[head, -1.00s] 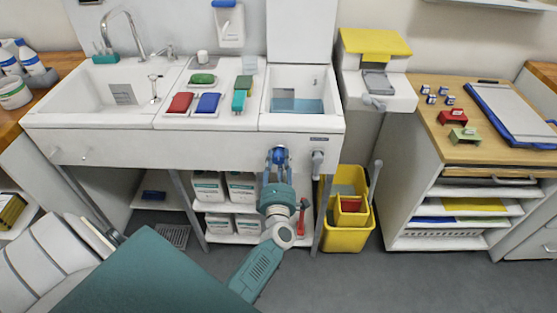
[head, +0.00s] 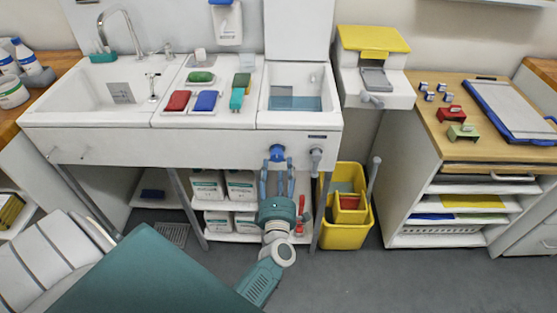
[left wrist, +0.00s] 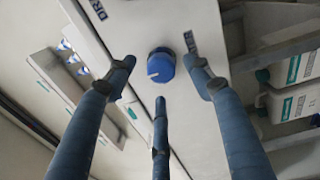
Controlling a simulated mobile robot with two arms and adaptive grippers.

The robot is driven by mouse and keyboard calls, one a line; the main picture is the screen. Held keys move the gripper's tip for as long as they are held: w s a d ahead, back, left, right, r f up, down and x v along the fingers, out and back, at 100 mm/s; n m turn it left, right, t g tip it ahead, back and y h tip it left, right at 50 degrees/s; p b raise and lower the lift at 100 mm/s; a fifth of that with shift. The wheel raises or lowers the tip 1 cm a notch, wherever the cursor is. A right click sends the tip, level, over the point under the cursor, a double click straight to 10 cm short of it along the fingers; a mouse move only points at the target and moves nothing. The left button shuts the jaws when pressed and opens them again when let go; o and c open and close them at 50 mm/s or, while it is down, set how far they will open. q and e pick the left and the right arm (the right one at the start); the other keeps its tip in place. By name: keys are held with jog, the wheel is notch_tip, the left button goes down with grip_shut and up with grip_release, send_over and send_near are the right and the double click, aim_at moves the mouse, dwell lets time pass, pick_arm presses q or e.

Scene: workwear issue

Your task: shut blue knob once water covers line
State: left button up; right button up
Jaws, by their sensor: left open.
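The blue knob (head: 277,153) sits on the white front panel of the sink unit, below the right basin (head: 262,118). In the left wrist view the blue knob (left wrist: 161,64) shows a pale pointer mark on its face. Blue water (head: 295,104) stands in the right basin; I cannot make out the line clearly. My left gripper (head: 278,166) is open and empty, just below and in front of the knob. In the left wrist view its fingers (left wrist: 163,84) are spread around the knob's outline, apart from it. My right gripper is not in view.
A grey handle (head: 316,158) is close to the right of the knob. A yellow bucket (head: 345,232) stands on the floor to the right. White containers (head: 240,187) fill the shelf beneath. The floor in front is clear.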

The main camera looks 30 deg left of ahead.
pick_arm(q)
jog(key=v, duration=0.7)
jog(key=shift+d, duration=0.1)
jog(key=d+f+m+h, duration=0.6)
jog(key=d+f+m, duration=0.25)
jog(key=f, duration=0.45)
jog(key=s+d+f+m+g+h, duration=0.2)
jog(key=s+f+m, duration=0.25)
jog(key=f, duration=0.35)
jog(key=s+d+f+m+g+h, duration=0.2)
jog(key=s+d+f+m+g, duration=0.15)
jog(key=s+f, duration=0.35)
jog(key=s+f+m+g+h, duration=0.1)
jog(key=s+f+m+g, duration=0.5)
jog(key=s+f, duration=0.75)
jog(key=s+a+f+m+g, duration=0.1)
jog(key=s+a+f+m, duration=0.1)
jog(key=s, duration=0.6)
jog(key=s+a+f+m+g+y, duration=0.1)
jog(key=s+a+f+m+g, duration=0.1)
jog(key=s, duration=0.7)
jog(key=a+f+m, duration=0.1)
jog(key=a+m, duration=0.1)
jog(key=a, duration=0.1)
jog(key=shift+s, duration=0.35)
jog(key=shift+w+d, duration=0.1)
